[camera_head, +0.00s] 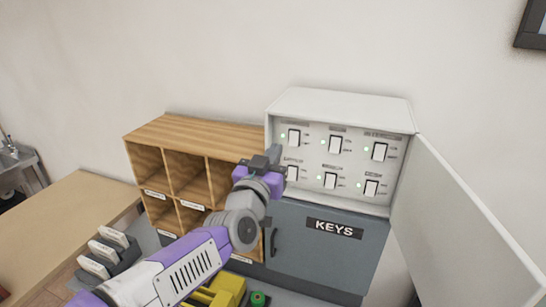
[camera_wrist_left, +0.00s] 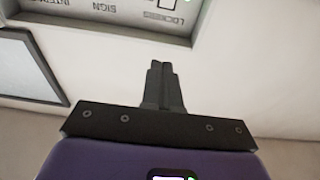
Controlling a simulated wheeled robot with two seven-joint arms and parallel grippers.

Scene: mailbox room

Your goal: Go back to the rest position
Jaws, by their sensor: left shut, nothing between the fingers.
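My left gripper (camera_head: 275,155) is in front of the lower left part of an open white switch box (camera_head: 340,100). It partly overlaps a switch at the lower left of the panel; I cannot tell whether it touches it. In the left wrist view the gripper (camera_wrist_left: 161,67) has its two dark fingers together, with nothing between them. The switch panel (camera_wrist_left: 90,12) shows at the top of that view, beyond the fingertips. My left arm reaches in from the bottom left of the head view. My right gripper is not in view.
The box's white door (camera_head: 455,215) stands open at the right. A grey KEYS cabinet (camera_head: 325,262) is below. A wooden pigeonhole shelf (camera_head: 190,132) stands left, near a wooden counter (camera_head: 62,225). A yellow object (camera_head: 226,288) and a green button (camera_head: 258,299) lie below my arm.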

